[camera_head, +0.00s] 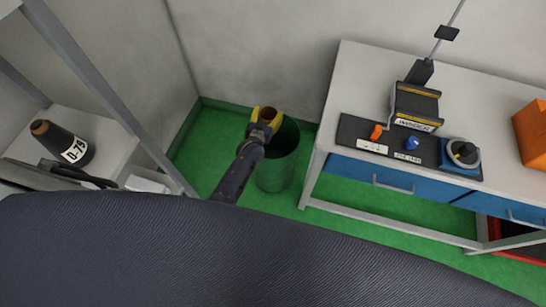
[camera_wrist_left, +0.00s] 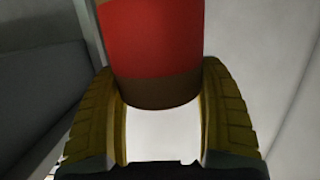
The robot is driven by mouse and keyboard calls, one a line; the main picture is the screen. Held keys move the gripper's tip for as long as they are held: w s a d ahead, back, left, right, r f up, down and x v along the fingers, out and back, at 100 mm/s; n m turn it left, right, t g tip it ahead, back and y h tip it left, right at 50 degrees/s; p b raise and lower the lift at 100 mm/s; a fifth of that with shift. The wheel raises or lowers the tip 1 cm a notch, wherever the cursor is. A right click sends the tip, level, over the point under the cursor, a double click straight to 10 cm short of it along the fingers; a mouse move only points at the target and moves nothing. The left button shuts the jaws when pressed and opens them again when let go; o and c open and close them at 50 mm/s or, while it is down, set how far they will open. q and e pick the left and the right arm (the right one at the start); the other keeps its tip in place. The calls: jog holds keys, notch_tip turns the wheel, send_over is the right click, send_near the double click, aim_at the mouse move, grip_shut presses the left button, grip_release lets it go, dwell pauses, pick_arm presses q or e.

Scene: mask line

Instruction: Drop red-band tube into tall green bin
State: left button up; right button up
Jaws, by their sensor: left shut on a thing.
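The red-band tube (camera_wrist_left: 155,45) fills the top middle of the left wrist view, brown at its lower end with a broad red band. My left gripper (camera_wrist_left: 160,115) has its yellow-padded fingers on either side of the tube. In the head view my left gripper (camera_head: 265,120) is shut on the tube, whose brown round end (camera_head: 268,113) shows between the fingers. The tall green bin (camera_head: 276,172) stands on the floor directly below and behind the gripper in the picture, its dark opening partly hidden by the gripper. My right gripper is not in view.
A white bench (camera_head: 352,85) with a control panel (camera_head: 408,150), a small machine (camera_head: 415,105) and an orange box (camera_head: 532,133) stands right of the bin. A shelf at left holds a dark cone (camera_head: 62,143) labelled D-79. Green floor (camera_head: 215,135) is free around the bin.

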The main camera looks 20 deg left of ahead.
pick_arm(q)
jog(key=shift+f, duration=1.85)
jog(key=o, duration=1.6)
jog(key=shift+s, duration=0.1)
jog(key=shift+s+r, duration=0.4)
jog(key=shift+s, duration=1.55)
jog(key=shift+s+r, duration=0.4)
jog(key=shift+s, duration=1.5)
jog(key=shift+s+r, duration=0.4)
jog(key=shift+s, duration=1.55)
